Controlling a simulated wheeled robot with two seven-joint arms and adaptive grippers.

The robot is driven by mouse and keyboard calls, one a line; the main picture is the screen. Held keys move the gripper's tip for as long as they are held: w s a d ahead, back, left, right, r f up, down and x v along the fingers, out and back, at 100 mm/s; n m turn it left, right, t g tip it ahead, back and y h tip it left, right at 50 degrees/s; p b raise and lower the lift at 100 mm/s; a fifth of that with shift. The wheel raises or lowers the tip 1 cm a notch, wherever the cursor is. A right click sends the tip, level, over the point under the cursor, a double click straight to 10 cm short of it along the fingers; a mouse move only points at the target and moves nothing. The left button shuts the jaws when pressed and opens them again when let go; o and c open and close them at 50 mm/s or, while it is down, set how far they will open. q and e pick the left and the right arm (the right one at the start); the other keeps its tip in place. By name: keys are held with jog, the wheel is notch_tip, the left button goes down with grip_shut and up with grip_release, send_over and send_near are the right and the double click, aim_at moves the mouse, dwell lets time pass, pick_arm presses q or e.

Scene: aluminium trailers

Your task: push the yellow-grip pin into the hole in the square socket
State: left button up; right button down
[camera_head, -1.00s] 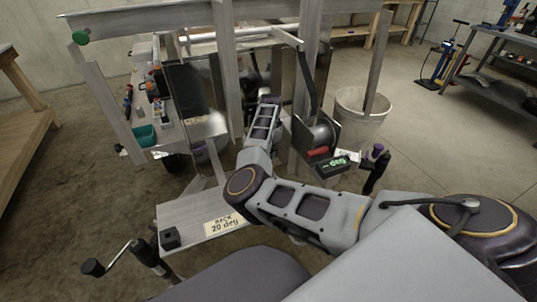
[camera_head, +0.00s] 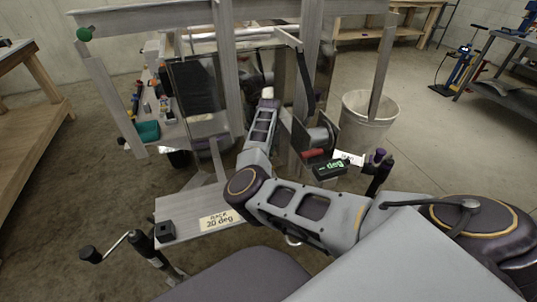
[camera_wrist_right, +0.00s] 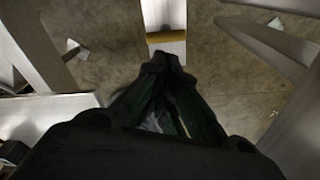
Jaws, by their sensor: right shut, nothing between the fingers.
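In the right wrist view a short yellow bar (camera_wrist_right: 166,37), which looks like the pin's yellow grip, lies across a pale upright strip just ahead of my fingertips. My right gripper (camera_wrist_right: 166,60) is shut and empty, its dark fingertips just below the bar; whether they touch cannot be told. The pin's shaft is not visible. In the head view my right arm reaches into the trailer frame, and its gripper is hidden there. A small black square block (camera_head: 167,230) with a dark opening sits on the rack plate; I cannot tell if it is the socket. My left gripper is out of view.
Aluminium posts (camera_head: 228,70) stand close around my right arm. A winch (camera_head: 318,138) and a box with a green display (camera_head: 331,169) are to its right. A crank handle (camera_head: 105,248) stands at lower left, a bucket (camera_head: 369,115) at right.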

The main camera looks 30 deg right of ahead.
jog(key=n, duration=0.3)
jog(key=w+n, duration=0.1)
jog(key=n, duration=0.3)
jog(key=d+n, duration=0.1)
jog(key=n, duration=0.3)
jog(key=shift+w+f+t, duration=0.1)
jog(key=shift+w+t, duration=0.05)
jog(key=shift+t, duration=0.15)
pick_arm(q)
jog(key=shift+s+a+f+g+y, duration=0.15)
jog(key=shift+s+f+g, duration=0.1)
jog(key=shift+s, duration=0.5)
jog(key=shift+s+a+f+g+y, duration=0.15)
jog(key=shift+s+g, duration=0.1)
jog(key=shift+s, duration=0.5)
pick_arm(e)
jog(key=shift+w+n+h, duration=0.1)
jog(key=shift+n+h, duration=0.2)
jog(key=shift+n, duration=1.8)
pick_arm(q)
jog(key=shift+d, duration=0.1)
pick_arm(e)
jog(key=shift+f, duration=0.15)
